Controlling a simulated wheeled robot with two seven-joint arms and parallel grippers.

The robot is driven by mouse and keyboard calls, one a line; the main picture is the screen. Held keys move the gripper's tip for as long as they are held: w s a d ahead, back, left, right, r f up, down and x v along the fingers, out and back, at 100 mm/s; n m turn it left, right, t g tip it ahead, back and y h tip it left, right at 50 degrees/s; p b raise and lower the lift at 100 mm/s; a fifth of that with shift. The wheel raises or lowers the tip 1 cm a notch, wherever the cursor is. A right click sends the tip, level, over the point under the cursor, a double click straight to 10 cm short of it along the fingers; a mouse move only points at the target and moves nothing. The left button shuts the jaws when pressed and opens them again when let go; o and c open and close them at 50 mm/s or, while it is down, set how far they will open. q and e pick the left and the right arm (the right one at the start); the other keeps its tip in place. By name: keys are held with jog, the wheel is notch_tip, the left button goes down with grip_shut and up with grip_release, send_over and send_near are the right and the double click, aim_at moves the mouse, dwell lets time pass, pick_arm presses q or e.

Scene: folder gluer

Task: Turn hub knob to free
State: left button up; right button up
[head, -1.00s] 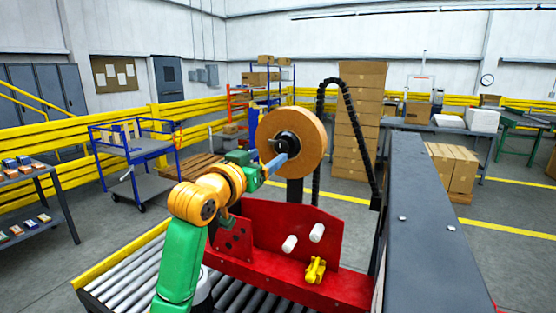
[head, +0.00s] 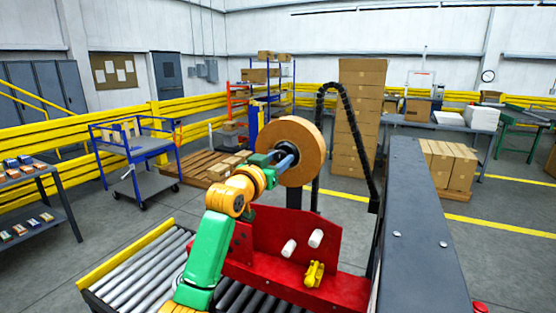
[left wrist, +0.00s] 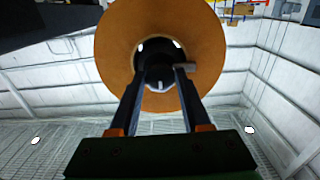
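The orange-brown roll (head: 308,139) stands upright on its hub above the red machine frame (head: 290,238). In the head view my left gripper (head: 287,162) reaches the roll's centre and hides most of the hub. In the left wrist view the dark hub (left wrist: 160,50) shows in the roll's middle, straight ahead of the fingers. My left gripper's two fingers (left wrist: 160,76) are apart, with their tips at the hub. A small grey bar (left wrist: 184,66), perhaps part of the knob, lies by the right fingertip. Contact cannot be told. My right gripper is not in view.
Two white pegs (head: 315,238) and a yellow clamp-like part (head: 314,273) sit on the red frame below. A long grey beam (head: 422,220) runs along the right. Rollers (head: 140,272) lie at lower left.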

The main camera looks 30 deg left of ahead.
pick_arm(q)
grip_shut()
jog(key=shift+m, duration=0.3)
jog(key=m, duration=0.3)
jog(key=shift+m, duration=0.4)
jog(key=m, duration=0.4)
jog(key=shift+m, duration=0.3)
jog(key=m, duration=0.8)
jog(key=shift+m, duration=0.6)
